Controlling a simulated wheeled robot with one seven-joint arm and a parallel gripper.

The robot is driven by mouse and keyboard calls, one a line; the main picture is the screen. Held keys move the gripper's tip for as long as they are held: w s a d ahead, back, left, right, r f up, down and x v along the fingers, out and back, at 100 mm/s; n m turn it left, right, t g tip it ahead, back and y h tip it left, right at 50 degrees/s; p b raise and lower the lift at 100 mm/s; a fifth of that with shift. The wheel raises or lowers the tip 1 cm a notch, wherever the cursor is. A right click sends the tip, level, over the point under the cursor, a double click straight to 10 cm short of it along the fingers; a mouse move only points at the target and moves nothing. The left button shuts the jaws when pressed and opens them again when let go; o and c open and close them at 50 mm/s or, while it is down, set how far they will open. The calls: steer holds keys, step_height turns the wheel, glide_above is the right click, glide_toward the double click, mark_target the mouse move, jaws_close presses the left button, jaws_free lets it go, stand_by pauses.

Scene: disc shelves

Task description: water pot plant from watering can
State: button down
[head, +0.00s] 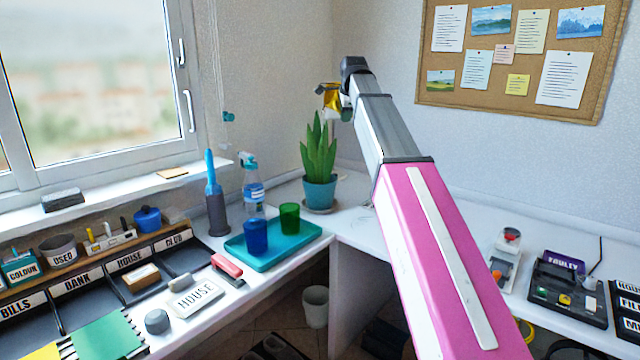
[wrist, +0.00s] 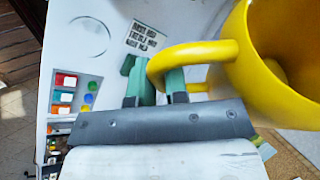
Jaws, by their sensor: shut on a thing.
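The yellow watering can (head: 332,97) is held in the air above and slightly right of the plant's leaf tips in the head view. It fills the right side of the wrist view (wrist: 262,90), with its open top partly showing. My gripper (wrist: 155,82) is shut on the can's looped handle, with its green fingers around it. In the head view my gripper (head: 344,105) is small and partly hidden by my arm. The pot plant (head: 318,152) has tall green leaves and stands upright in a teal pot (head: 320,193) on a saucer. The can's spout and exact tilt are unclear.
Left of the plant, a teal tray (head: 262,262) holds a blue cup (head: 256,236) and a green cup (head: 289,218). A spray bottle (head: 253,192) and a blue-handled brush (head: 212,185) stand behind it. The walls meet behind the plant. A corkboard (head: 520,55) hangs at right.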

steer(key=shift+d+r, duration=0.1)
steer(key=shift+d, duration=0.05)
stand_by(0.3)
steer(key=shift+d, duration=0.25)
steer(key=shift+w+d+r+h+p, duration=0.1)
steer(key=shift+h+p, duration=0.2)
stand_by(0.3)
